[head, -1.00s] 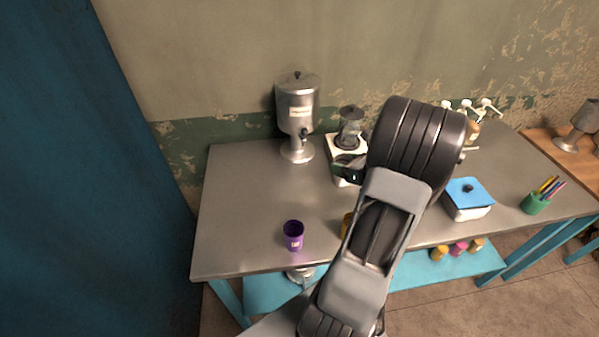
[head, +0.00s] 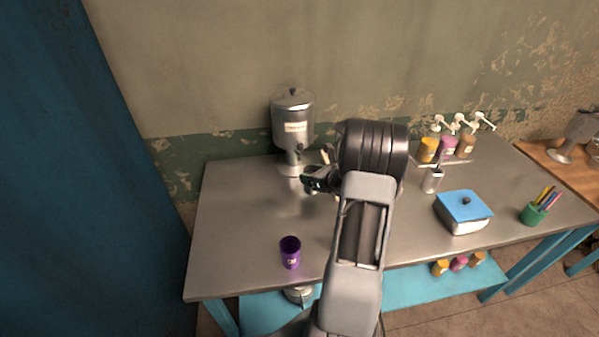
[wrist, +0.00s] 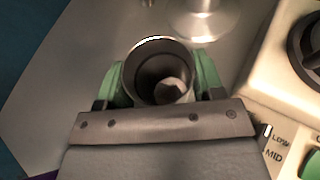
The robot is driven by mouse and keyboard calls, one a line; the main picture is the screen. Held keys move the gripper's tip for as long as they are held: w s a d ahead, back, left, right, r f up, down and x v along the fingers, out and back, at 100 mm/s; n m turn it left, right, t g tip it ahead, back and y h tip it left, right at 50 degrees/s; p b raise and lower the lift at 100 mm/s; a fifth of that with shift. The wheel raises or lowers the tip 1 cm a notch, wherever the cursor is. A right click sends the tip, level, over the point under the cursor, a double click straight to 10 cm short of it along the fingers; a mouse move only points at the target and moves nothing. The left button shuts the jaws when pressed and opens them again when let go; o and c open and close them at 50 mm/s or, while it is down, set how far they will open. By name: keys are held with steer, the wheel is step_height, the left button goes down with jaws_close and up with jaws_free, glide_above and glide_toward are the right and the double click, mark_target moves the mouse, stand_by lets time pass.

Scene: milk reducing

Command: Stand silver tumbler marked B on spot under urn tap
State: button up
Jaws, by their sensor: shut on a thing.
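The silver urn (head: 293,120) stands at the back left of the table, its tap at the lower front. In the wrist view the urn's round foot (wrist: 208,22) is just beyond my gripper. My gripper (wrist: 160,82) is shut on a metallic tumbler (wrist: 160,46), seen from above with its round rim up and green finger pads on both sides. The letter on it is not visible. In the head view my gripper (head: 318,183) is in front of the urn, and the arm hides most of the held tumbler. No spot marking under the tap can be made out.
The cream blender base (wrist: 283,85) with its dial is close on the right in the wrist view. A purple tumbler (head: 290,253) stands at the table's front left. A silver cup (head: 432,180), pump bottles (head: 447,147) and a blue-lidded box (head: 464,210) are to the right.

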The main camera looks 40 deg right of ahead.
steer(key=shift+p+x, duration=1)
steer(key=shift+x, duration=2.55)
steer(key=shift+s+f, duration=0.1)
steer(key=shift+f, duration=0.3)
steer(key=shift+f, duration=0.2)
steer(key=o, duration=0.9)
steer(key=shift+r, duration=0.1)
